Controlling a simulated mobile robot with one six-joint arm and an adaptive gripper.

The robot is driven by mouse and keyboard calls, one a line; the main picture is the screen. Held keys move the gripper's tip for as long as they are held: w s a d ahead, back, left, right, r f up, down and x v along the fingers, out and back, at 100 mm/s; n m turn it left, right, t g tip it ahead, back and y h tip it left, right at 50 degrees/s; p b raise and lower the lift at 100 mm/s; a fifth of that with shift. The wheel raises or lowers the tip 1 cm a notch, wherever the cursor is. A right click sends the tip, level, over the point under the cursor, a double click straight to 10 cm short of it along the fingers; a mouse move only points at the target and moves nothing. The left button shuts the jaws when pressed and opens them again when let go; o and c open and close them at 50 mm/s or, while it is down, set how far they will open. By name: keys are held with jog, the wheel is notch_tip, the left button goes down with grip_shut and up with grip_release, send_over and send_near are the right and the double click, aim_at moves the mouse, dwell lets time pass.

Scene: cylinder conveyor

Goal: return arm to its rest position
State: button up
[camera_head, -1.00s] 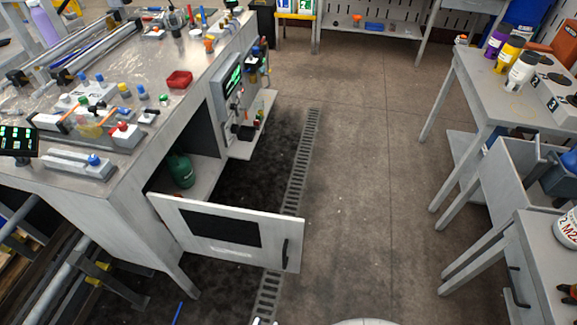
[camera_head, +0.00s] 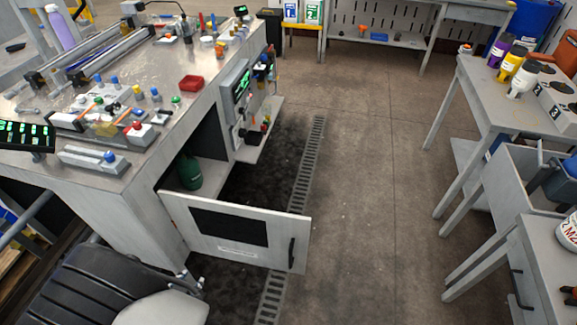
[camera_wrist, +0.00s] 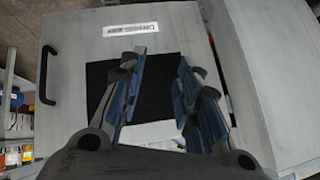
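My gripper (camera_wrist: 158,78) is open in the wrist view, with a clear gap between its blue-padded fingers and nothing held. Behind the fingers is the pale cabinet door (camera_wrist: 72,40) with its dark window and a black handle (camera_wrist: 47,75). The same cabinet door (camera_head: 280,242) stands swung open there. I cannot tell the exact distance between the fingers and the door.
The workbench (camera_head: 140,165) at left carries fixtures, a red tray (camera_head: 191,83) and small parts. A green bottle (camera_head: 189,171) stands in the open cabinet. Tables with bottles (camera_head: 512,62) and bins line the right. The floor (camera_head: 370,190) between is clear.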

jog(key=w+a+r+g+y, duration=0.1)
jog(key=w+r+y, duration=0.1)
jog(key=w+r, duration=0.6)
jog(key=w+d+r+n+g+y, duration=0.1)
jog(key=d+r+n+y, duration=0.1)
jog(key=d+r, duration=0.65)
jog(key=w+d+r+n+g+y, duration=0.15)
jog(key=d+r, duration=0.25)
jog(key=r, duration=0.9)
jog(key=s+d+r+h, duration=0.1)
jog(key=s+d+r, duration=0.15)
jog(key=d, duration=0.45)
jog(key=s+d+r+h, duration=0.1)
jog(key=s+d+r, duration=0.1)
jog(key=d+r, duration=0.3)
jog(key=s+d+h, duration=0.2)
jog(key=s+d, duration=0.4)
jog(key=d, duration=0.3)
jog(key=s+d+n+h, duration=0.1)
jog(key=s+d+h, duration=0.1)
jog(key=s+d, duration=0.4)
jog(key=d, duration=0.3)
jog(key=shift+s+d+f, duration=0.35)
